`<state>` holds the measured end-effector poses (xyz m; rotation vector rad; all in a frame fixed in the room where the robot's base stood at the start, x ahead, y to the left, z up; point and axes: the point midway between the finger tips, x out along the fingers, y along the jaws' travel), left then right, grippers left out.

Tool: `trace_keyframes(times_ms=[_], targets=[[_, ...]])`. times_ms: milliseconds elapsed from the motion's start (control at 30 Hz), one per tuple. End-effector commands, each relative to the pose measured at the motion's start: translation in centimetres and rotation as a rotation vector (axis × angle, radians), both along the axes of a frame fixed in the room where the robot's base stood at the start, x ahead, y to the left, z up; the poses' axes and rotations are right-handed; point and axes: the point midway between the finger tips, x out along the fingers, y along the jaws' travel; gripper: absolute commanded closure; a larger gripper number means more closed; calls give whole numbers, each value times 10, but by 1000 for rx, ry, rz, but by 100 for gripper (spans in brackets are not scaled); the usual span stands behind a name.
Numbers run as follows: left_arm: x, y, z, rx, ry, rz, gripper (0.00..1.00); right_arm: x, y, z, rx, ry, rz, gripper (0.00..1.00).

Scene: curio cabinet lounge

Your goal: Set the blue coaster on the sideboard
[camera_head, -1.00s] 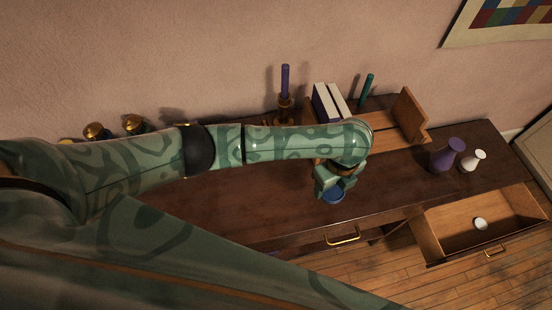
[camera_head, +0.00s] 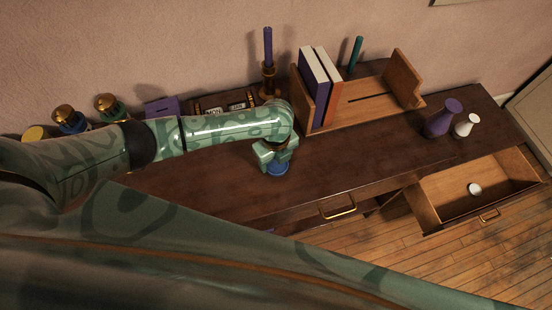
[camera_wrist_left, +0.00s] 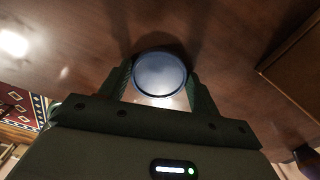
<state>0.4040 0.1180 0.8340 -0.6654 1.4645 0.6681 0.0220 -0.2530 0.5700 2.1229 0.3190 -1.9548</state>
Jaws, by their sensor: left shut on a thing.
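The blue coaster (camera_head: 278,168) is a round disc in the jaws of my left gripper (camera_head: 275,158). In the left wrist view the coaster (camera_wrist_left: 160,74) sits between the two fingers of the gripper (camera_wrist_left: 160,88), which are shut on it. The dark brown sideboard (camera_head: 220,192) lies right below, with its top filling the background of the wrist view. I cannot tell for sure whether the coaster touches the top or is a little above it. My right gripper is not in view.
A wooden book rack (camera_head: 405,80) with several books stands behind the gripper. A purple candle (camera_head: 268,47) is at the back. A purple vase (camera_head: 443,118) and a white vase (camera_head: 466,125) stand right. An open drawer (camera_head: 430,200) juts out front right. The sideboard's front middle is clear.

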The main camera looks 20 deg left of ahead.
Motion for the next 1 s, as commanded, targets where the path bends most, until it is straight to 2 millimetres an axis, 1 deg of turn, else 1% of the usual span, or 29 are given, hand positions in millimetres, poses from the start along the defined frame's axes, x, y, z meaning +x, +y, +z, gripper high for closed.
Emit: trace_keyframes(times_ms=[167, 267, 300, 367, 400, 633, 733, 767, 867, 1000], targets=[[0, 0, 1, -1, -1, 0, 61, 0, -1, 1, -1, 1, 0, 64], [0, 0, -1, 0, 0, 1, 61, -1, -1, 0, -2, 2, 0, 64], [0, 0, -2, 0, 0, 1, 35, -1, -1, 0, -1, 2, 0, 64], [0, 0, -1, 0, 0, 1, 18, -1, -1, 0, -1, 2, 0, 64], [0, 0, -1, 0, 0, 1, 16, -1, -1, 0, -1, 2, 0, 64], [0, 0, -1, 0, 0, 1, 16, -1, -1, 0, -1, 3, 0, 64], [0, 0, 5, -1, -1, 0, 16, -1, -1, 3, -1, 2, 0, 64], [0, 0, 9, -1, -2, 1, 16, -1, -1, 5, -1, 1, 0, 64], [1, 0, 29, -2, -4, 1, 16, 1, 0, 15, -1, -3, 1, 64], [1, -1, 65, -2, -4, 0, 16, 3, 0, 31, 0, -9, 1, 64]])
